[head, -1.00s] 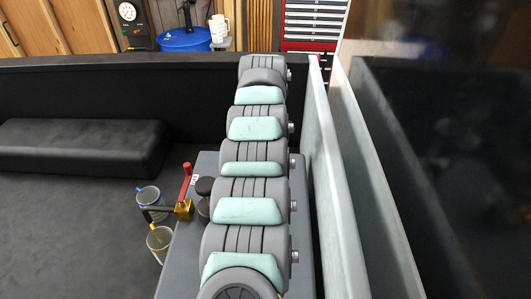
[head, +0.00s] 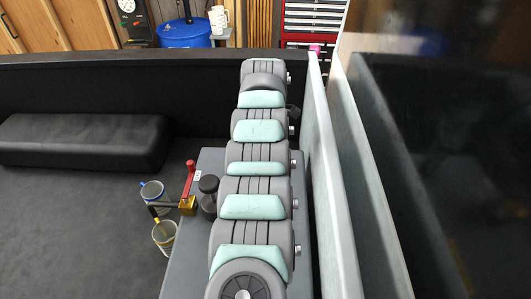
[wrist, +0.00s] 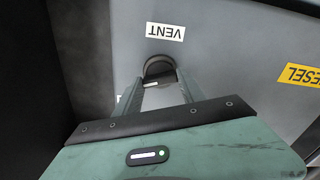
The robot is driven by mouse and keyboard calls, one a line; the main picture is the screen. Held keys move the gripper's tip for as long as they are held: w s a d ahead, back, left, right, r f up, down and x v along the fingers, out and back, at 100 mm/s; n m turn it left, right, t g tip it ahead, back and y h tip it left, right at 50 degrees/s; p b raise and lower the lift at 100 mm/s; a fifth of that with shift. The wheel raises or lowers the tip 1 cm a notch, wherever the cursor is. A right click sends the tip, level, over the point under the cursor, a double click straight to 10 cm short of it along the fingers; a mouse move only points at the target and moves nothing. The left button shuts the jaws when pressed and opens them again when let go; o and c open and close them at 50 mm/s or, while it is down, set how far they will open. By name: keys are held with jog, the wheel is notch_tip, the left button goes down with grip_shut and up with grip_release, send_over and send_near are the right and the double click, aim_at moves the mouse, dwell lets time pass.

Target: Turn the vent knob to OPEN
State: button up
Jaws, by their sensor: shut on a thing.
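In the wrist view the vent knob (wrist: 157,67) is a dark, rounded knob on a grey panel, just below an upside-down white VENT label (wrist: 165,31). My gripper (wrist: 163,78) is shut on the knob, with one finger on each side of it. I cannot make out an OPEN mark or which way the knob points. In the head view my own arm hides the gripper and the vent knob.
A yellow DIESEL label (wrist: 299,75) is on the panel at right. In the head view a grey tank (head: 190,260) lies under my arm. A red lever (head: 190,178) on a brass valve (head: 187,206) and a dark round fitting (head: 208,184) are left of my arm. A pale wall (head: 335,200) stands close on the right.

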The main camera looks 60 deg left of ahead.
jog(key=shift+n, duration=0.9)
jog(key=o, duration=1.4)
jog(key=shift+c, duration=0.2)
notch_tip(320, 180, up, 11)
jog(key=p, duration=0.2)
jog(key=shift+s, duration=0.1)
